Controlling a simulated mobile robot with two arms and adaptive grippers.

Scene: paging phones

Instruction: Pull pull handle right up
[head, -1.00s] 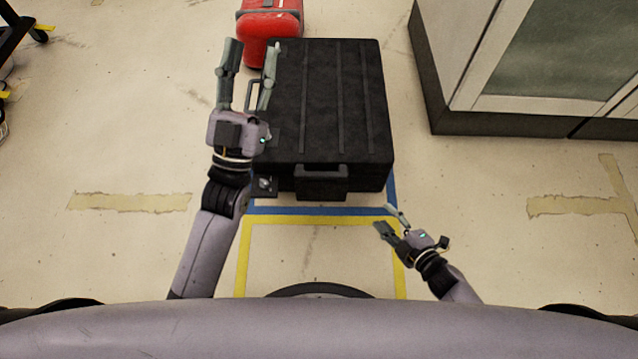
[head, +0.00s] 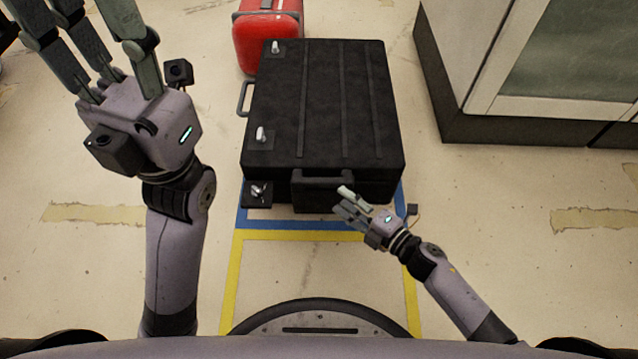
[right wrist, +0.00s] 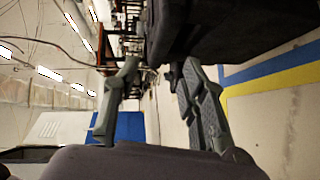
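A large black case (head: 330,110) lies on the floor. A black pull handle (head: 322,178) is on its near side, and a second, thin handle (head: 244,98) sticks out from its left side. My right gripper (head: 343,201) is by the right end of the near handle. Its fingers (right wrist: 155,72) are apart in the right wrist view, with nothing seen between them; the case's dark side (right wrist: 225,25) fills the top there. I cannot tell whether a fingertip touches the handle. My left gripper (head: 85,35) is open and empty, raised left of the case.
A red case (head: 268,35) stands behind the black one. A grey cabinet (head: 480,125) is at the right. Blue tape (head: 285,224) and yellow tape (head: 300,236) mark the floor in front of the case. The floor on both sides is mostly clear.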

